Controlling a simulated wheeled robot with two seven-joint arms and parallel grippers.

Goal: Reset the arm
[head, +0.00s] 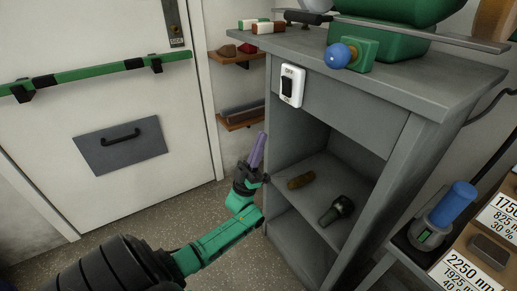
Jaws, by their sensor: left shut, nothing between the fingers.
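My left arm comes in from the lower left, and its green forearm reaches up toward the grey cabinet (410,135). My left gripper (258,150) has purple fingers pointing up, held together with nothing between them. It is just left of the cabinet's open front, near the shelf's front edge; I cannot tell if it touches. My right gripper is not in view.
A brown object (301,181) and a dark flashlight-like object (337,210) lie on the cabinet shelf. A white switch (291,86) marked OFF is on the cabinet. A white door (95,120) with a green bar stands left. Floor (215,215) between is clear.

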